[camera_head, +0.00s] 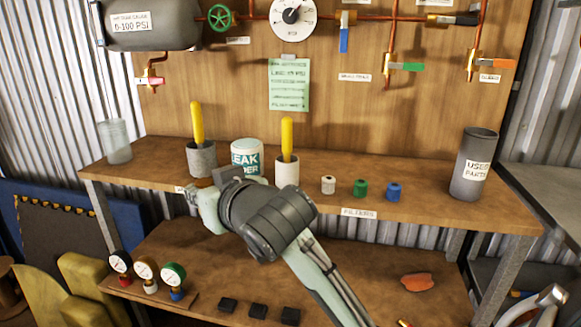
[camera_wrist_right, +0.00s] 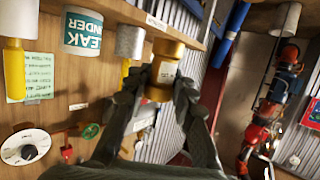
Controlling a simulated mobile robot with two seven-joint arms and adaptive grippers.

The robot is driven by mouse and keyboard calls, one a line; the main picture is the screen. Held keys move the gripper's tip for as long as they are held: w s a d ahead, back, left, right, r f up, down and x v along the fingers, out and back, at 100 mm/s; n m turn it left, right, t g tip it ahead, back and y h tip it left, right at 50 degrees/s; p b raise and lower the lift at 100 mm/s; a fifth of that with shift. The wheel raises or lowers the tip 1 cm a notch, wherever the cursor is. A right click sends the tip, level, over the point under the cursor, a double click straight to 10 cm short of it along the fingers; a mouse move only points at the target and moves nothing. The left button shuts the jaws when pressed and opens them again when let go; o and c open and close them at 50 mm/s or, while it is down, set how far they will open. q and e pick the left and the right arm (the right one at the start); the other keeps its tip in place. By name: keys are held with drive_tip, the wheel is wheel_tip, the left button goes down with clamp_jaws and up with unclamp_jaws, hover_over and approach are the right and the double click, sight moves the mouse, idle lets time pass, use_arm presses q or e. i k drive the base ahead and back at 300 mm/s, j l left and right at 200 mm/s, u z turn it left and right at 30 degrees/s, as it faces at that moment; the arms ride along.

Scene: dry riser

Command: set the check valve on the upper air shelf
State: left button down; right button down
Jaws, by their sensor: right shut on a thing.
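The brass check valve (camera_wrist_right: 162,72), a short cylinder with a pale label, is between the fingers of my right gripper (camera_wrist_right: 160,95) in the right wrist view. In the head view my right gripper (camera_head: 203,200) is at the front edge of the upper wooden shelf (camera_head: 425,200), before the grey cup and the leak-finder tub. It mostly hides the valve there. I cannot tell whether the valve touches the shelf. My left gripper is not in view.
On the upper shelf stand a grey cup (camera_head: 202,160), a leak-finder tub (camera_head: 246,157), a white cup (camera_head: 287,171), small white, green and blue filters (camera_head: 360,187) and a used-parts bin (camera_head: 473,165). Gauges (camera_head: 147,275) stand on the lower shelf. The upper shelf's left part has bare room.

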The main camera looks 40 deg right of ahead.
sight(426, 201)
drive_tip(key=k+l+z, duration=0.3)
drive_tip(key=k+l, duration=0.2)
drive_tip(key=l, duration=0.15)
drive_tip(key=z, duration=1.55)
